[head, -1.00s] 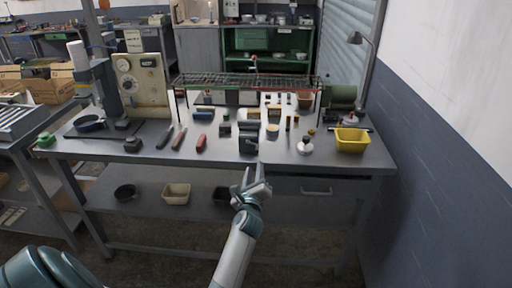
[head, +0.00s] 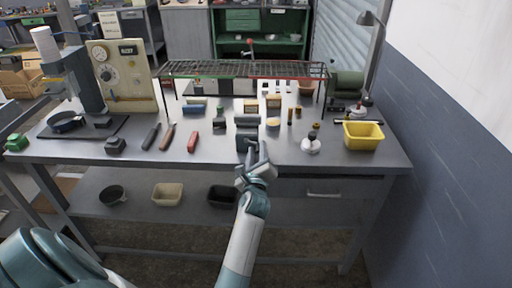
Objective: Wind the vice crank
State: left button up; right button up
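The vice (head: 246,134) looks like a small dark grey block unit near the front middle of the metal workbench. Its crank is too small and too covered by my gripper to make out. No object shows between the fingers.
Tools with dark, brown and red handles (head: 193,142) lie left of the vice. A white-based knob (head: 311,144) and a yellow bin (head: 363,136) stand to the right. A wire rack (head: 245,69) spans the back of the bench (head: 100,153). Bins (head: 167,194) sit on the lower shelf.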

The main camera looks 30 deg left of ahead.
pick_arm(q)
jog(key=shift+r, duration=0.1)
grip_shut()
jog(key=shift+r, duration=0.2)
